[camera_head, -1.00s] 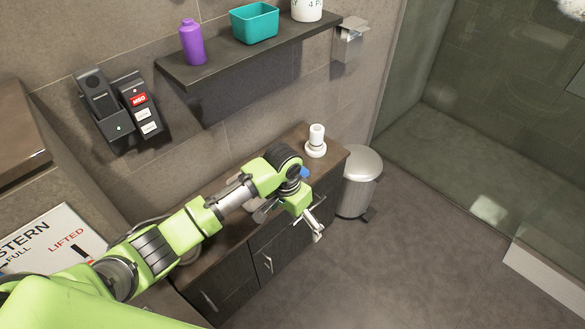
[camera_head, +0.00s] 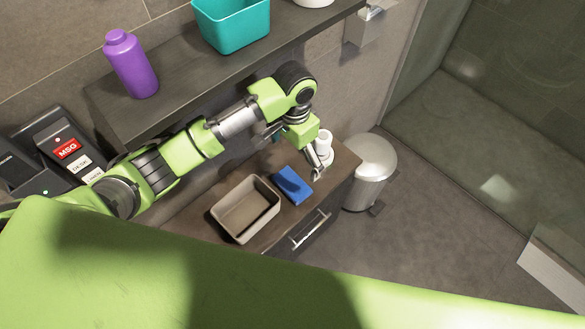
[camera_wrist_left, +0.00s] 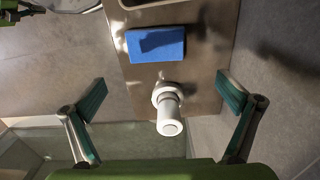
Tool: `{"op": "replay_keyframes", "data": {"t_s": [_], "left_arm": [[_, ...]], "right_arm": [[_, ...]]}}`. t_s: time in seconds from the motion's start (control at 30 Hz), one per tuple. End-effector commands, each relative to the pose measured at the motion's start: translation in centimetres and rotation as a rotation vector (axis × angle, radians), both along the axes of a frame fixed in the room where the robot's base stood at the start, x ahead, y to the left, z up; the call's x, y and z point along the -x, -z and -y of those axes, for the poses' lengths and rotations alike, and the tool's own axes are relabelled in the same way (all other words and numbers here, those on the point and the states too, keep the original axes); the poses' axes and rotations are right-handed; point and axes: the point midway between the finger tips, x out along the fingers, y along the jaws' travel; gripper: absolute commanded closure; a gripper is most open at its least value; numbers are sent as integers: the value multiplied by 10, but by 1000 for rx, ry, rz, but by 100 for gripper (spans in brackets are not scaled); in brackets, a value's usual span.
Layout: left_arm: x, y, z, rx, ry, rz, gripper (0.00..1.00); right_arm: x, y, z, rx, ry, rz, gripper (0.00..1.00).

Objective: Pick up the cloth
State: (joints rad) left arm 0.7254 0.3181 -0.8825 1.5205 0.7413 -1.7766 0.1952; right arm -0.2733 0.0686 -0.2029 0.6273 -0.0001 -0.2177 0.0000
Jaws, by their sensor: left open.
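The cloth (camera_head: 293,185) is a blue folded rectangle lying flat on the brown vanity top, right of a grey-beige bin. My left gripper (camera_head: 318,172) is above the counter, just right of the cloth in the head view. In the left wrist view the jaws (camera_wrist_left: 162,83) are spread wide and empty, with the cloth between and beyond them, not touched. My right gripper is not in view.
A white bottle-like item (camera_head: 323,145) stands close to the left gripper, right behind the cloth. The open bin (camera_head: 247,232) sits left of the cloth. A shelf (camera_head: 170,113) overhangs behind with a purple bottle (camera_head: 131,65) and a teal tub (camera_head: 232,25). A trash can (camera_head: 370,172) stands right.

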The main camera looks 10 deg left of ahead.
Motion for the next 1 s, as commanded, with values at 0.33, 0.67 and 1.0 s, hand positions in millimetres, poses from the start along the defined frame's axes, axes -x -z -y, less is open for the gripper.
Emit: {"op": "replay_keyframes", "data": {"t_s": [0.33, 0.67, 1.0], "left_arm": [[2, 53, 0, 0, 0, -2, 0], [5, 91, -1, -2, 1, -2, 0], [4, 108, -1, -1, 1, 1, 0]], "right_arm": [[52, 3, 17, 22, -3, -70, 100], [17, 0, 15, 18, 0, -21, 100], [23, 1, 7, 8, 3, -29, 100]]}}
